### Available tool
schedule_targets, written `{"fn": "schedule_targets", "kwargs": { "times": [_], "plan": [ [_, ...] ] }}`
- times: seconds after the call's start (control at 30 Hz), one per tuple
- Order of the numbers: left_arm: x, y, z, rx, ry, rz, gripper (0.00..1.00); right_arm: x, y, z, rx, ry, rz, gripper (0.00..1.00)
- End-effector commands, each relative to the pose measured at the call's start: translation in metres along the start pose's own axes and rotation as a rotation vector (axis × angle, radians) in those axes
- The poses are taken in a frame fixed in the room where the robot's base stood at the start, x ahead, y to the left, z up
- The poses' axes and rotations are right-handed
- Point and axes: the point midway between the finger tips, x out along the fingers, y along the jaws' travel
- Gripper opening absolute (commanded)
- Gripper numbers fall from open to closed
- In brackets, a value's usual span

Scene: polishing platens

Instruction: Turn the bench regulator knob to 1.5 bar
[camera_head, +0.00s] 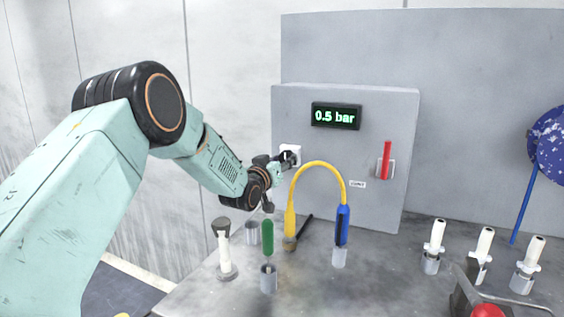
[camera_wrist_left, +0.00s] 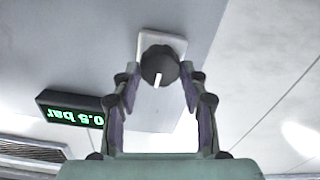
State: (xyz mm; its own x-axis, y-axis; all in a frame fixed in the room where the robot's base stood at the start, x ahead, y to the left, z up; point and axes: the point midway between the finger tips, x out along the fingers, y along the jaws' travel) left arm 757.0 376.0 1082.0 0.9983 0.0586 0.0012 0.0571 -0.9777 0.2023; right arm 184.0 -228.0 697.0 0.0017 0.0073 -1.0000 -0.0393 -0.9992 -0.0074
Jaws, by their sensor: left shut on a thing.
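The bench regulator knob (camera_wrist_left: 159,65) is a round black knob with a white pointer mark, set on a white square plate (camera_wrist_left: 176,44). In the head view the plate (camera_head: 290,149) is on the left of the grey panel, and my gripper covers most of the knob. My left gripper (camera_head: 286,158) reaches it from the left. In the left wrist view its two fingers (camera_wrist_left: 160,78) are on opposite sides of the knob, shut on it. The display (camera_head: 336,116) reads 0.5 bar in green; it shows upside down in the wrist view (camera_wrist_left: 70,112).
A red lever (camera_head: 387,160) is right of the display. A yellow curved hose (camera_head: 318,165), a green-handled tool (camera_head: 267,238) and a blue-handled piece (camera_head: 342,226) stand on the bench just below my left gripper. Several white pieces in metal cups (camera_head: 484,252) stand at right.

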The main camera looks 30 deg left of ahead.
Motion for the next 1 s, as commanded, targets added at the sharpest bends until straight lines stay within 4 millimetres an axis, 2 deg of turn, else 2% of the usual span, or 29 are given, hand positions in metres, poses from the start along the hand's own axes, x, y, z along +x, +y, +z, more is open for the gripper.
{"fn": "schedule_targets", "kwargs": {
  "times": [0.27, 1.0],
  "plan": [
    [0.000, 0.001, 0.001, 0.148, -0.002, 0.003, 0.12, -0.004, 0.000, 0.000, 0.000, 0.000, 0.000, 0.40],
    [0.000, 0.001, 0.000, 0.839, -0.001, 0.002, 0.12, -0.024, 0.000, 0.000, 0.000, 0.000, 0.000, 0.40]
  ]
}}
